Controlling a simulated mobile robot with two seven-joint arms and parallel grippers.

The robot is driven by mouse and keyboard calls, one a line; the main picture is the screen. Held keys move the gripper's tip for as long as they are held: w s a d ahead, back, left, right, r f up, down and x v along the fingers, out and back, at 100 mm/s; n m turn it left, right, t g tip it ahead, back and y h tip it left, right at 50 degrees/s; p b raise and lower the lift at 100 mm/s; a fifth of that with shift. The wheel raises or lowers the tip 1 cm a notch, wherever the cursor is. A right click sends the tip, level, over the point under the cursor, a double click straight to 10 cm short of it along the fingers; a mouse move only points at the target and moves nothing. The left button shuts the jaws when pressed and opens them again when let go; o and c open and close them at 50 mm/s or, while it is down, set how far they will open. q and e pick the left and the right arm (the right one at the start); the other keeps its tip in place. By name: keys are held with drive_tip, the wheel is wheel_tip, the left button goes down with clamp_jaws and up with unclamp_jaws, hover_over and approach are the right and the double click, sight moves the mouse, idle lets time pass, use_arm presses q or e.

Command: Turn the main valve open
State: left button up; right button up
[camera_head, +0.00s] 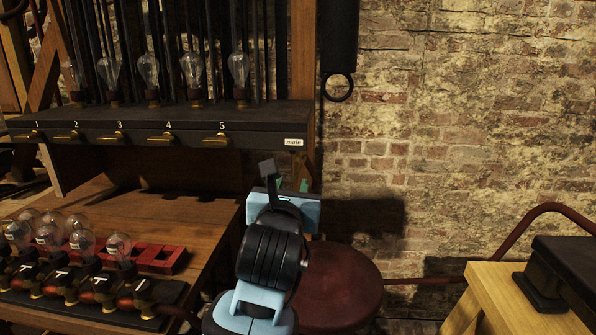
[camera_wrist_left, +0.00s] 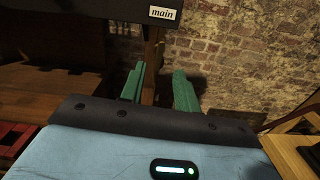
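The white "main" label (camera_head: 293,142) is on the front right end of the dark shelf (camera_head: 180,122); it also shows at the top of the left wrist view (camera_wrist_left: 162,13). I cannot make out a main valve handle by the label in either view. My left gripper (camera_head: 285,178) is just below the label, in front of the shelf's right end. In the left wrist view its two green fingers (camera_wrist_left: 160,88) stand apart with nothing seen between them. The fingers are below the label, apart from it. My right gripper is not in view.
Numbered brass handles (camera_head: 160,138) line the shelf front, with glass bulbs (camera_head: 148,68) above. More bulbs (camera_head: 80,240) and a red rack (camera_head: 160,258) are on the wooden bench (camera_head: 200,195). A round dark-red seat (camera_head: 340,285) and a wooden table (camera_head: 500,295) stand right.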

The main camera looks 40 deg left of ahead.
sight(296, 170)
use_arm(q)
drive_tip(key=shift+x, duration=3.9)
drive_tip(key=shift+c, duration=0.4)
clamp_jaws()
